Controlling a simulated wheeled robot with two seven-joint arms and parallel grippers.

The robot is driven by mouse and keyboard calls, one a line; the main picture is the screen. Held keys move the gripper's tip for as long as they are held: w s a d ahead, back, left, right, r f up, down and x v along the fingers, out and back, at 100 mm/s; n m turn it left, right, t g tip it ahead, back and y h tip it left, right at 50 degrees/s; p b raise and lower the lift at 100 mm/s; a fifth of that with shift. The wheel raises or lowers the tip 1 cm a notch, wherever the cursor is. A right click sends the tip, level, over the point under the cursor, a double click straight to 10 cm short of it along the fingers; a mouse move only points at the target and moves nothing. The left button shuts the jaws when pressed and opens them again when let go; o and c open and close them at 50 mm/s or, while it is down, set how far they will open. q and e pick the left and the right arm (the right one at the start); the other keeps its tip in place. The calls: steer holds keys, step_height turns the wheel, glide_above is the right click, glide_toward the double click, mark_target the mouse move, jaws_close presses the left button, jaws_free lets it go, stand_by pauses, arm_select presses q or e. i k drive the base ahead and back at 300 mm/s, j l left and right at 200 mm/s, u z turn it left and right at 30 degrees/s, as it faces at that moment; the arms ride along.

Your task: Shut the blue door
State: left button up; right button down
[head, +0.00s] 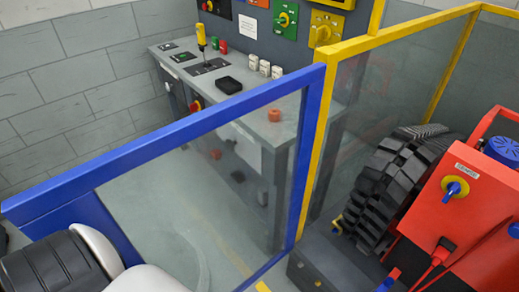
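The blue door (311,150) is a blue frame around a clear panel. It runs from the left edge of the head view to the middle, where its right upright stands beside a yellow post (324,140) of the fence. Whether they touch, and whether that side is hinge or latch, I cannot tell. A wide blue plate is at the door's left end. A black and white link of my arm is at the lower left, close to that end. Neither gripper shows.
A yellow-framed clear fence (400,35) runs right. A red machine (475,205) with a black tracked wheel (385,185) stands at the right.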

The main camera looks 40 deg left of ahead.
mark_target(68, 198)
steer(key=k+j+z, duration=0.25)
steer(key=j, duration=0.25)
steer(key=k+j+z, duration=0.25)
steer(key=j+z, duration=0.15)
steer(key=j, duration=0.3)
steer(key=k+j+z, duration=0.1)
steer(key=j, duration=0.35)
steer(key=k+j+z, duration=0.15)
steer(key=j, duration=0.35)
steer(key=j+z, duration=0.1)
steer(key=j, duration=0.35)
steer(key=k, duration=0.05)
